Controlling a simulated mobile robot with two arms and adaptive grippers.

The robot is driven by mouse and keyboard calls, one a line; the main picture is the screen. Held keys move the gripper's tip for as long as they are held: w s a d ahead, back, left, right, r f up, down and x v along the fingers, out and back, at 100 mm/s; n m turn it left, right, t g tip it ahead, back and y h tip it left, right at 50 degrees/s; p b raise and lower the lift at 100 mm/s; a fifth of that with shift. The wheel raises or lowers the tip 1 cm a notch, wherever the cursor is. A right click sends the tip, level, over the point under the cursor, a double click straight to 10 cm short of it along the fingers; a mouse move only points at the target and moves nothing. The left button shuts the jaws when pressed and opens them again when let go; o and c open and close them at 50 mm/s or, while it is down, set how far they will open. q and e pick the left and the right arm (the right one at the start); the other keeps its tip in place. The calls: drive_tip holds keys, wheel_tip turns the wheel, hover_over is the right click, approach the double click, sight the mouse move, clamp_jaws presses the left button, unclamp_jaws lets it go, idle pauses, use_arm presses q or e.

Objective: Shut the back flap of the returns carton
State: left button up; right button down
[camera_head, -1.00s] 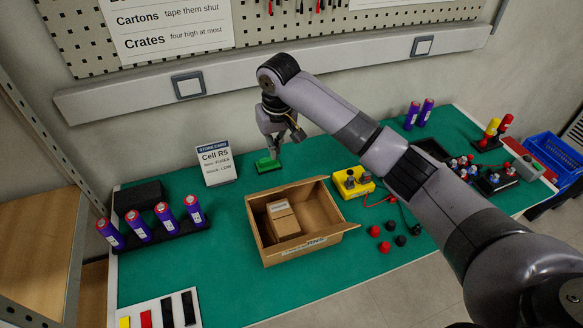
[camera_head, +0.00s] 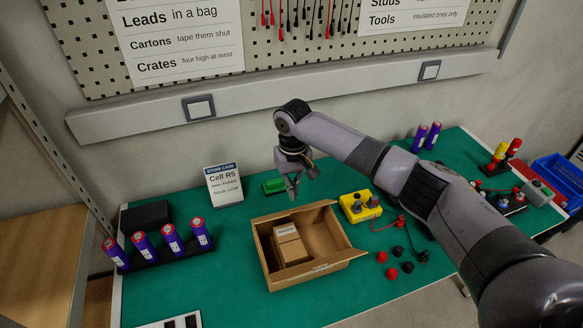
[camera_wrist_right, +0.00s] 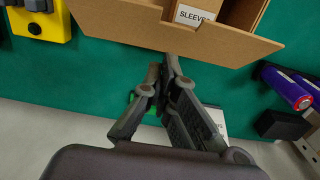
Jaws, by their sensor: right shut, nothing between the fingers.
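The returns carton (camera_head: 313,281) stands open on the green mat, with a smaller brown box (camera_head: 288,244) inside. Its back flap (camera_head: 295,213) is up along the rear edge, not folded over the opening. In the right wrist view the flap (camera_wrist_right: 215,38) spans the top as a wide cardboard panel. My right gripper (camera_head: 293,194) is shut and empty, pointing down just behind the back flap. In the right wrist view its fingertips (camera_wrist_right: 167,62) are close to the flap's edge; I cannot tell whether they touch. My left gripper is not in view.
A green block (camera_head: 273,186) and a cell sign (camera_head: 223,185) stand behind the carton. A yellow device (camera_head: 360,206) with red leads is close on the right. Purple cells (camera_head: 171,238) stand in a black holder at left. Mat in front of the carton is clear.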

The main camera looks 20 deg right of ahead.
sight(294, 211)
drive_tip(key=shift+s+f, duration=0.25)
drive_tip(key=shift+s, duration=0.2)
drive_tip(key=shift+s+f, duration=0.45)
